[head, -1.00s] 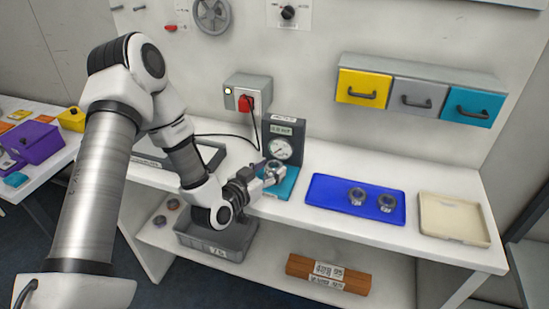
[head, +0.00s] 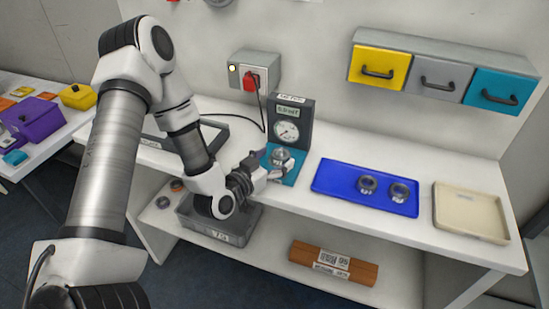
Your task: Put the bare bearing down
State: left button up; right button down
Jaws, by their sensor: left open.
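A silvery ring-shaped bearing (head: 281,155) sits on the teal pad (head: 291,178) in front of the dark gauge stand (head: 292,118). My left gripper (head: 279,173) is open at the near left side of the bearing, with its fingertips low over the pad. Whether a fingertip still touches the bearing is too small to tell. Two more bearings, one (head: 367,184) left and one (head: 398,191) right, lie in the blue tray (head: 330,178). My right gripper is not in view.
A cream tray (head: 470,212) at the right is empty. A grey open bin (head: 232,238) and a brown labelled block (head: 333,263) are on the lower shelf. A red-switched box (head: 253,75) and coloured drawers (head: 440,75) are on the wall behind.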

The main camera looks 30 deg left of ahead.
pick_arm(q)
jog(key=shift+w, duration=0.1)
jog(key=s, duration=0.3)
jog(key=s+r, duration=0.1)
jog(key=s, duration=0.1)
jog(key=shift+s+a, duration=0.15)
jog(key=shift+s, duration=0.15)
jog(key=s+r+p, duration=0.1)
jog(key=p, duration=0.2)
jog(key=shift+s+r, duration=0.15)
jog(key=shift+s, duration=0.25)
jog(key=s+p, duration=0.4)
jog(key=shift+s+a+f, duration=0.15)
jog(key=shift+s+f, duration=0.1)
jog(key=shift+s, duration=0.05)
